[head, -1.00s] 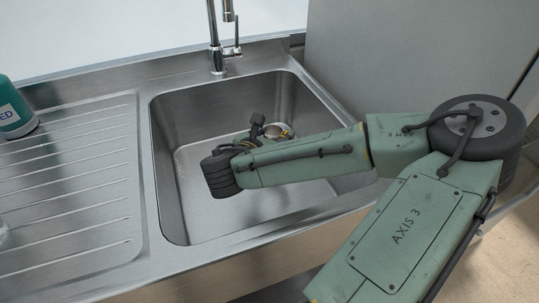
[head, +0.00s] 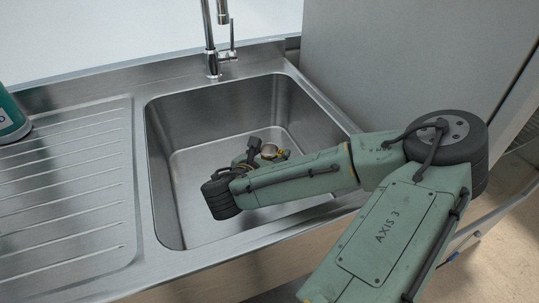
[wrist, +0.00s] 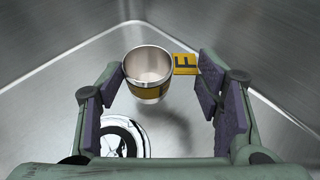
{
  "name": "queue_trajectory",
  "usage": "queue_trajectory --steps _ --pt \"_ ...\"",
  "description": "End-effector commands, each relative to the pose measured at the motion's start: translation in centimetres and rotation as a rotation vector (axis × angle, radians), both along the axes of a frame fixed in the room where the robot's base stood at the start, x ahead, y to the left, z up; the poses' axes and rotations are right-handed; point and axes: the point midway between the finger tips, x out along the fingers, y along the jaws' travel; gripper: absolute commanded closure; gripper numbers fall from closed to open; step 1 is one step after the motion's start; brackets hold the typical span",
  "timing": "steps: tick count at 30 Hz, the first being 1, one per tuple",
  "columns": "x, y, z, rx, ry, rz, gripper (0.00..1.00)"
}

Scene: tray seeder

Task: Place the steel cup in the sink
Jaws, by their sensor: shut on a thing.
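The steel cup (wrist: 147,72), with a yellow band and a flat yellow tag (wrist: 186,64) marked F at its side, is upright inside the sink basin. My gripper (wrist: 160,68) is shut on the cup: one finger pad meets the cup's left side and the other meets the tag's outer end. A shadow lies on the basin floor to the right below the cup; I cannot tell how small the gap beneath is. In the head view the cup (head: 269,150) shows only partly behind my wrist. The sink (head: 180,212) surrounds my gripper.
The round drain (wrist: 122,138) lies below left of the cup in the wrist view. A tap (head: 211,45) stands at the sink's back edge. A ribbed drainboard (head: 70,190) is on the left, with a green bottle (head: 10,115). A grey panel (head: 400,70) stands behind right.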

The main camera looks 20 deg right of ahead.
Motion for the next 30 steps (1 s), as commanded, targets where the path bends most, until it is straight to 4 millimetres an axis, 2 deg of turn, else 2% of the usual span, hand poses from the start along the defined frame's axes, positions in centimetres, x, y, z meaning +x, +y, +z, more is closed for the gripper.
queue_trajectory --steps 3,4,12,22,27,28,30 --pt "0.0 0.0 -0.1 -0.001 -0.001 0.000 0.69" --pt "0.0 0.0 -0.1 -0.001 -0.001 0.000 0.40" --pt "0.0 0.0 -0.1 -0.001 -0.001 0.000 0.22" --pt "0.0 0.0 0.1 -0.001 -0.001 0.000 0.21" --pt "0.0 0.0 1.9 -0.003 -0.002 0.000 0.21" --pt "-0.5 0.5 1.4 0.000 0.000 0.003 0.21" --pt "-1.4 1.4 1.8 0.000 0.000 0.004 0.21"
